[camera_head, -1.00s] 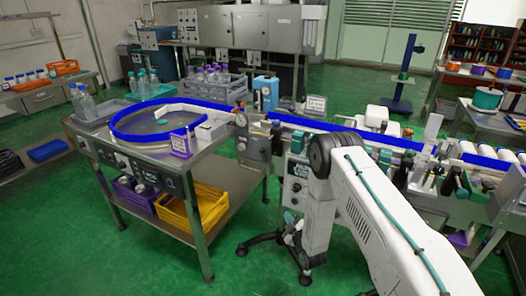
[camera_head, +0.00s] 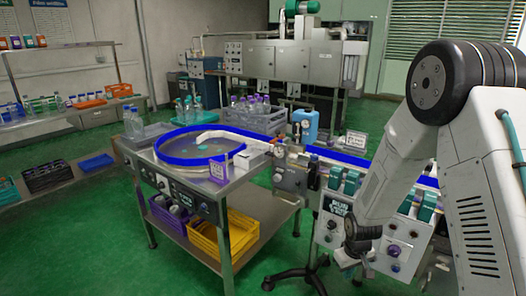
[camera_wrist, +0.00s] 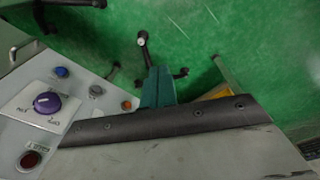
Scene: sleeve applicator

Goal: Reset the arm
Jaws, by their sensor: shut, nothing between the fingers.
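My arm comes in from the right edge in the head view, rises to a large black joint and slopes down to my gripper (camera_head: 346,262). My gripper is small here and points downward in front of the sleeve applicator's control panel (camera_head: 395,250). It is shut and holds nothing. The wrist view shows the panel close up, with a purple knob (camera_wrist: 47,103), a blue button (camera_wrist: 62,72) and a red button (camera_wrist: 31,159). No clear gripper fingers show in the wrist view.
A steel table with a blue-rimmed round turntable (camera_head: 164,156) stands left of my arm. A purple crate (camera_head: 170,218) and a yellow crate (camera_head: 222,240) sit on its lower shelf. A conveyor with a blue rail (camera_head: 340,158) runs behind my arm. Green floor (camera_head: 90,240) is clear at the left.

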